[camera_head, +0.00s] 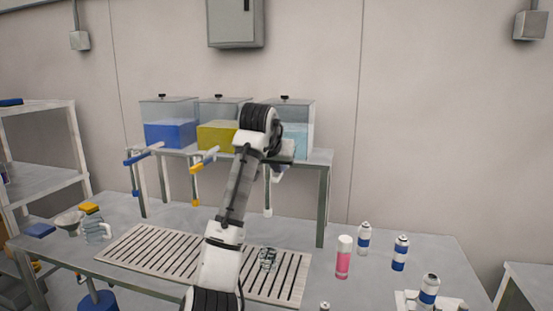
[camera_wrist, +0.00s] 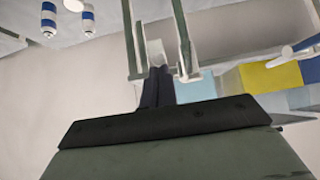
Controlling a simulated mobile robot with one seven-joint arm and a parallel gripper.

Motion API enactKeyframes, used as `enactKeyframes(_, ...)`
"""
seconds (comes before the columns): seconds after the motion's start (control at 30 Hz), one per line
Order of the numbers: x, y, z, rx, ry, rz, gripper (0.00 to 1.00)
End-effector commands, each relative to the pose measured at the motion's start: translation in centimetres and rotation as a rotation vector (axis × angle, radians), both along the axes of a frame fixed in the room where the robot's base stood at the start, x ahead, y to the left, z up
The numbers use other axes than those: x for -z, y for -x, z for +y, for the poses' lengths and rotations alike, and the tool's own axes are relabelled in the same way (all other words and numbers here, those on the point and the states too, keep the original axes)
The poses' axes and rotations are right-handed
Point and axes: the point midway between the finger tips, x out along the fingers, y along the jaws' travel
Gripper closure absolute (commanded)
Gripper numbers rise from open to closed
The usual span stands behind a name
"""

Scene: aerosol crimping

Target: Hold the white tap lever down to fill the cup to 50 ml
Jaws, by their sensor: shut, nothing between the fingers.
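The clear tank (camera_head: 297,130) with pale blue liquid stands at the right end of the raised shelf. Its spout tip (camera_head: 268,212) hangs below the shelf edge, above the slatted grate (camera_head: 150,248). A small clear cup (camera_head: 267,258) stands on the grate, roughly below that spout; its liquid level is too small to read. My gripper shows in the wrist view (camera_wrist: 158,75), shut and empty, near the pale blue tank. The white tap lever is mostly hidden by my arm in the head view. A pale part (camera_wrist: 155,52) lies by the fingertips; I cannot tell whether they touch it.
Blue (camera_head: 172,133) and yellow (camera_head: 217,137) liquid tanks stand to the left, with a blue tap lever (camera_head: 137,158) and a yellow tap lever (camera_head: 204,160) sticking out. A pink can (camera_head: 343,257) and several blue-white cans (camera_head: 400,253) stand on the right of the table.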

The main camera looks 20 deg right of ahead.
Motion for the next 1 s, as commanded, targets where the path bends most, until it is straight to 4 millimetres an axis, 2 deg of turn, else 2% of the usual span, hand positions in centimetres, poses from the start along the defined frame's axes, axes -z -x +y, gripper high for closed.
enactKeyframes(0.43, 0.5, 0.1, 0.0, 0.001, 0.015, -0.024, 1.00)
enactKeyframes(1.0, 2.7, 0.5, 0.2, 0.000, 0.152, -0.227, 1.00)
